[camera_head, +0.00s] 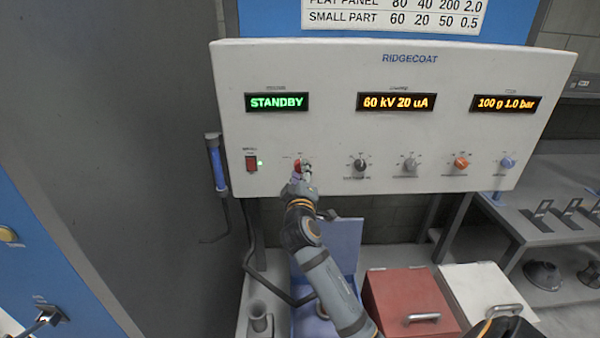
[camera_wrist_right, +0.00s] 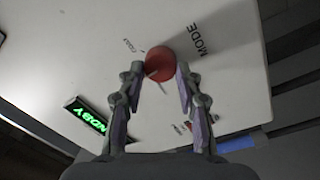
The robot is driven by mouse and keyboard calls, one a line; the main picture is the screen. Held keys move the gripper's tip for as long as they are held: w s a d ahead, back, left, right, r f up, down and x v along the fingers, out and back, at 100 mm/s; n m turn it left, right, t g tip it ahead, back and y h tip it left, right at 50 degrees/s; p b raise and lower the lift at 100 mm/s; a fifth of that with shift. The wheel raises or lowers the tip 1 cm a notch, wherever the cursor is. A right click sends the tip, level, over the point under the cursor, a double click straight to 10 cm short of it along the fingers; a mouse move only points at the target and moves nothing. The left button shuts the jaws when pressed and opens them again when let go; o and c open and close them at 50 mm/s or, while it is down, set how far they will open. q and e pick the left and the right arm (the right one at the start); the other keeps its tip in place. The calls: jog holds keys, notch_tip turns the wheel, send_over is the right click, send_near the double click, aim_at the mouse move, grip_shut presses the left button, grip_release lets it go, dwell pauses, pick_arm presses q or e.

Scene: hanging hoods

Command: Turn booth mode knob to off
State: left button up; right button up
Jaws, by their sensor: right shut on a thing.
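The booth mode knob is a round red knob (camera_head: 297,163) on the lower left of the white control panel (camera_head: 330,135). It also shows in the right wrist view (camera_wrist_right: 160,62), beside the printed word MODE. My right gripper (camera_head: 303,172) is at the panel, shut on the red knob, with one finger on each side of it in the right wrist view (camera_wrist_right: 161,76). The fingers partly hide the knob and its printed positions in the head view. The green display (camera_head: 276,102) reads STANDBY. My left gripper is not in view.
A red box (camera_head: 400,290) and a white box (camera_head: 480,285) stand below.

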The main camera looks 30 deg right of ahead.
jog(key=o, duration=1.2)
jog(key=shift+w+d+f, duration=0.1)
jog(key=shift+d, duration=0.05)
jog(key=shift+c, duration=0.2)
jog(key=v, duration=0.7)
jog(key=shift+s, duration=0.25)
